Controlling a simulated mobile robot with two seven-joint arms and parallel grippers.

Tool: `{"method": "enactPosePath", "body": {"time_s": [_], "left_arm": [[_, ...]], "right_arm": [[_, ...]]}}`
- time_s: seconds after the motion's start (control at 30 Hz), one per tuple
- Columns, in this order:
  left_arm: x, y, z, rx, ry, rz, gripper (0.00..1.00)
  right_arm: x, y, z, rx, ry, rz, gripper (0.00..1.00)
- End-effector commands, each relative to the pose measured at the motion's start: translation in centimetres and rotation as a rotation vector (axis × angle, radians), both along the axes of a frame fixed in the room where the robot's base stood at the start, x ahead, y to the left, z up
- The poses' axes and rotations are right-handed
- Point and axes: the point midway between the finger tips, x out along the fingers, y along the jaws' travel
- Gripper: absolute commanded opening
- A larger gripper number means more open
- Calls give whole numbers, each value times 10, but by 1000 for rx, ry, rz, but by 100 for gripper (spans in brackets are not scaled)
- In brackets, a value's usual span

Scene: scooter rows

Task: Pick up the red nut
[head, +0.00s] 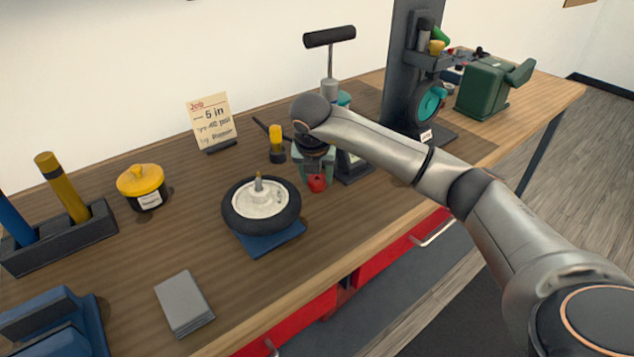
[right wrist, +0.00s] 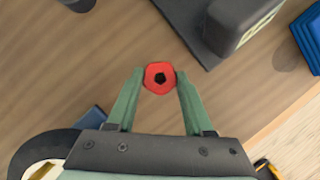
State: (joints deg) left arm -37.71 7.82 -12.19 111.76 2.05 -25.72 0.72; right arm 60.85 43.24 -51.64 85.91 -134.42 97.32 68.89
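The red nut (head: 317,183) is on the bench top, to the right of the wheel. In the right wrist view the red nut (right wrist: 160,77) shows from above, with a dark hole in its middle. My right gripper (head: 316,182) points down over it. The right wrist view shows its two green fingers (right wrist: 160,74) on either side of the nut, tips level with it. They look open, with at most a very thin gap at each side. My left gripper is in neither view.
A wheel (head: 234,211) lies on a blue stand (head: 272,243) close by. A yellow-lidded pot (head: 140,180), a job card (head: 211,120) and a grey block (head: 184,303) are further left. A dark stand (head: 357,172) is close on the right.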

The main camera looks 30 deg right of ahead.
Motion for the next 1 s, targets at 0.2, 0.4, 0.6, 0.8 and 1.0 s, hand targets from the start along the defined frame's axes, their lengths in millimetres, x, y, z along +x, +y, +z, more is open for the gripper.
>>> {"method": "enactPosePath", "body": {"time_s": [0.2,0.4,0.6,0.8,1.0], "left_arm": [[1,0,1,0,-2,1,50],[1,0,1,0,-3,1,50],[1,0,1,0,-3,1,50],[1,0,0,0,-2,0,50],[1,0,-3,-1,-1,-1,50]], "right_arm": [[0,0,0,0,0,0,25],[0,0,0,0,0,0,2],[0,0,0,0,0,0,0],[0,0,6,0,-2,-1,0],[1,0,30,1,-6,0,0]]}}
